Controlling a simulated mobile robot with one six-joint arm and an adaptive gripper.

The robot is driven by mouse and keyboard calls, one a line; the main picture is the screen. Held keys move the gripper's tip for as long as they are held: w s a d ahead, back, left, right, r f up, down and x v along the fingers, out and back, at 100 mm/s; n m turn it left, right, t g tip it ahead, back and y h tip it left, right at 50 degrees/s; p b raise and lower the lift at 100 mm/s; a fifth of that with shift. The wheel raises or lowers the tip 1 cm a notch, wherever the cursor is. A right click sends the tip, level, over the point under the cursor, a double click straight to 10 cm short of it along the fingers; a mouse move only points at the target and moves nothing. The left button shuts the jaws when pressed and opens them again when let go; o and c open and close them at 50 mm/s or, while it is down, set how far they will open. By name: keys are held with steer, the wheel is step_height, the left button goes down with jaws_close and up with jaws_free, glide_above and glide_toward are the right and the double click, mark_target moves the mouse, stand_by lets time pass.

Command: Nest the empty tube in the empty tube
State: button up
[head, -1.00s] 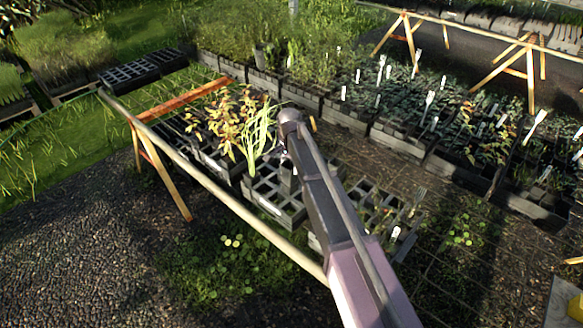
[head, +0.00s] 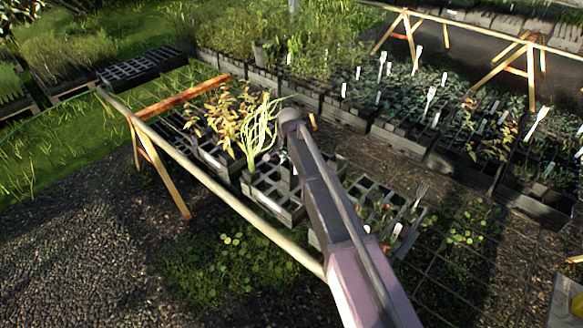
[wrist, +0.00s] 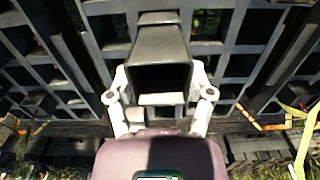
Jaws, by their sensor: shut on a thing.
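My gripper (wrist: 160,88) is shut on a dark grey square tube (wrist: 161,45), one finger on each side of it, in the wrist view. The held tube is over a black crate with square cells (wrist: 232,48). I cannot tell whether it touches the crate or another tube below it. A second empty tube cannot be told apart here. In the head view my arm hides most of the gripper and tube, above the black crate (head: 276,204) on the near bench.
Leafy plants (head: 222,115) stand in the crate cells just left of the arm. Another crate (head: 364,198) with a few plants and labels is to the right. A wooden rail (head: 215,193) runs along the bench's near edge. Planted crates fill the row behind.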

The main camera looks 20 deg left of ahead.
steer(key=shift+f, duration=0.1)
steer(key=o, duration=0.7)
steer(key=shift+w, duration=0.15)
stand_by(0.5)
